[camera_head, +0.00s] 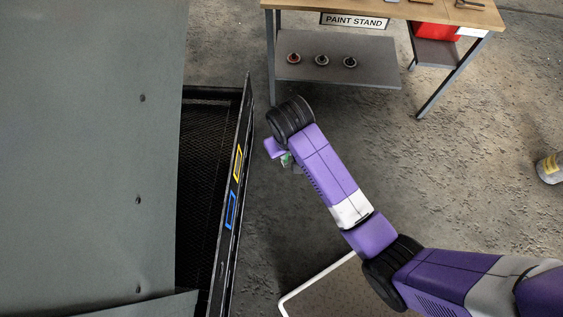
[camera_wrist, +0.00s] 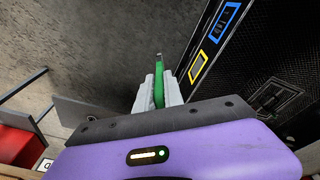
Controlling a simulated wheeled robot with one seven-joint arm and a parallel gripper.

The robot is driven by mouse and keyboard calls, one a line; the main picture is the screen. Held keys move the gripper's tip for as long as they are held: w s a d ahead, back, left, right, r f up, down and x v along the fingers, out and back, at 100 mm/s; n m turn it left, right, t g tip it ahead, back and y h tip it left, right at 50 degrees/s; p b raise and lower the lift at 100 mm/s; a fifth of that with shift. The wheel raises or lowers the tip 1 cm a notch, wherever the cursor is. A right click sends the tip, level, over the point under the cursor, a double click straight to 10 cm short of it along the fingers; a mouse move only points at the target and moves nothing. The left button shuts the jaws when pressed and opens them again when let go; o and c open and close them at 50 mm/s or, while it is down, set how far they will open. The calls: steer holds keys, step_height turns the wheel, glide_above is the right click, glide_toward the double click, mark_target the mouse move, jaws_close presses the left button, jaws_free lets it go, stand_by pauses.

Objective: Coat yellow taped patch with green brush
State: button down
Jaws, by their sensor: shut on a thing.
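The yellow taped patch (camera_head: 238,163) is on the dark face of an open door panel (camera_head: 243,120), above a blue taped patch (camera_head: 231,210). In the wrist view the yellow patch (camera_wrist: 198,67) lies right of my gripper, with the blue patch (camera_wrist: 224,23) beyond it. My gripper (camera_wrist: 158,88) is shut on the green brush (camera_wrist: 158,90), whose tip points away from the wrist. In the head view the brush (camera_head: 286,160) shows only as a bit of green beside my wrist, apart from the panel. Its bristles are hard to make out.
A large grey enclosure (camera_head: 80,150) fills the left, with a dark mesh interior (camera_head: 205,150) behind the panel. The paint stand (camera_head: 335,62) is at the back, with several small round pots on its shelf. A white-edged platform (camera_head: 318,285) is below my arm. Bare floor lies between panel and stand.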

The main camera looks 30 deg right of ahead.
steer(key=w+d+f+m+t+y+b, duration=0.1)
steer(key=w+f+m+t+y+b, duration=0.15)
steer(key=f+b, duration=0.8)
steer(key=w+d+f+m+t+y+b, duration=0.1)
steer(key=f+y+b, duration=0.3)
steer(key=f+b, duration=0.65)
steer(key=w+d+f+m+t+y+b, duration=0.1)
steer(key=f+m+y+b, duration=0.15)
steer(key=f+b, duration=0.8)
steer(key=shift+y, duration=0.4)
steer(key=shift+w+a+f, duration=0.25)
steer(key=shift+w+a, duration=0.7)
steer(key=shift+a, duration=0.2)
steer(key=shift+w+a+f, duration=0.2)
steer(key=shift+w+a, duration=0.7)
steer(key=shift+a, duration=0.25)
steer(key=shift+w+a, duration=0.5)
steer(key=shift+a, duration=0.2)
